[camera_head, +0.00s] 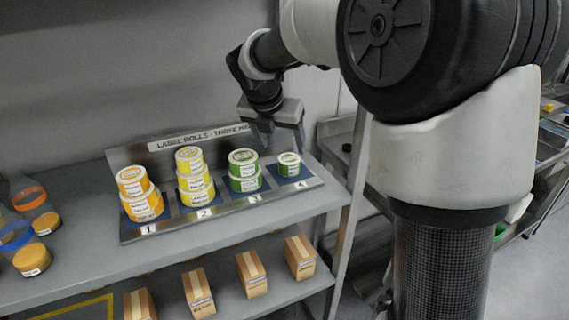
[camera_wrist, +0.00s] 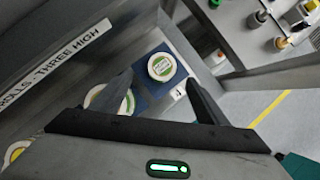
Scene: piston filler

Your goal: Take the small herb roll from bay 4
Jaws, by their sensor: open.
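The small herb roll (camera_head: 289,164), green with a white top, sits alone on the blue pad of bay 4 at the right end of the label roll rack (camera_head: 250,203). In the wrist view the small herb roll (camera_wrist: 162,67) shows from above, ahead of and between the two fingers. My gripper (camera_head: 280,142) is above and behind bay 4, open and empty. In the wrist view my gripper's fingers (camera_wrist: 158,88) are spread apart, and the left one overlaps the green rolls (camera_wrist: 112,100) of bay 3. No contact with the small herb roll shows.
Bay 3 holds stacked green rolls (camera_head: 244,170), close left of bay 4. Bay 2 has stacked yellow rolls (camera_head: 194,178) and bay 1 orange ones (camera_head: 140,193). A sign (camera_head: 199,137) stands behind. Boxes (camera_head: 300,257) line the lower shelf.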

